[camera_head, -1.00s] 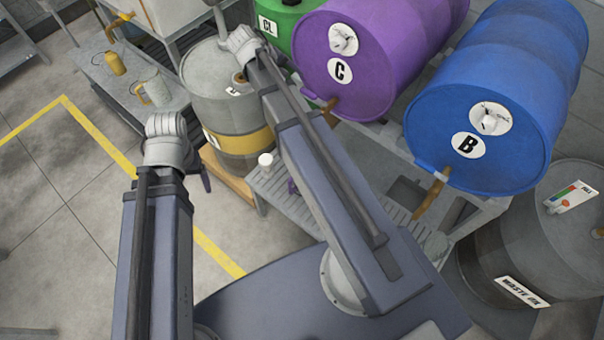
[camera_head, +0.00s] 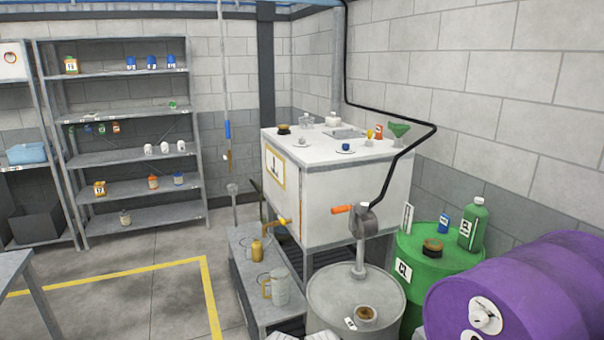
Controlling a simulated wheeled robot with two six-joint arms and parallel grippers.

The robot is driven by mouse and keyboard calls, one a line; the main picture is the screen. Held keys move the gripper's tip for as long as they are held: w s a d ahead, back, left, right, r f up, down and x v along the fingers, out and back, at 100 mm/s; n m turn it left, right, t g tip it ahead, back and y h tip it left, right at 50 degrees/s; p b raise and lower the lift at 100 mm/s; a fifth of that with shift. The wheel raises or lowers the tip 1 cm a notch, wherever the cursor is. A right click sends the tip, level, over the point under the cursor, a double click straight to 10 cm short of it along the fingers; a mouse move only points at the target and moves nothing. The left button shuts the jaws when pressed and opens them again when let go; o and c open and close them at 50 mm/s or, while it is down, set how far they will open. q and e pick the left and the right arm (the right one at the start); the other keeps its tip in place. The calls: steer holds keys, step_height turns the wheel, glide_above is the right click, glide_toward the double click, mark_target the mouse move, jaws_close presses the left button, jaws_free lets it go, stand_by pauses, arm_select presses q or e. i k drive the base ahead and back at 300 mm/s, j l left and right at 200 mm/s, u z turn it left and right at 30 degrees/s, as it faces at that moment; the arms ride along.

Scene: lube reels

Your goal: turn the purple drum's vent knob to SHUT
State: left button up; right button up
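The purple drum (camera_head: 545,280) lies on its side at the lower right, cut off by the frame's right and bottom edges. Its round end faces toward me and left. The white vent knob plate (camera_head: 485,317) shows on that end, near the bottom edge. Part of another white label shows below it, cut off. The knob's setting is too small to read. Neither of my grippers is in view. Only a pale piece at the bottom edge may be part of an arm; I cannot tell.
A green drum (camera_head: 408,285) marked CL stands left of the purple drum, with bottles on top. A grey drum (camera_head: 335,292) with a hand-crank pump stands beside it. A white cabinet (camera_head: 330,195), a low bench (camera_head: 245,262) and shelves (camera_head: 140,160) stand behind.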

mark_target(478, 318)
steer(key=z, duration=1.3)
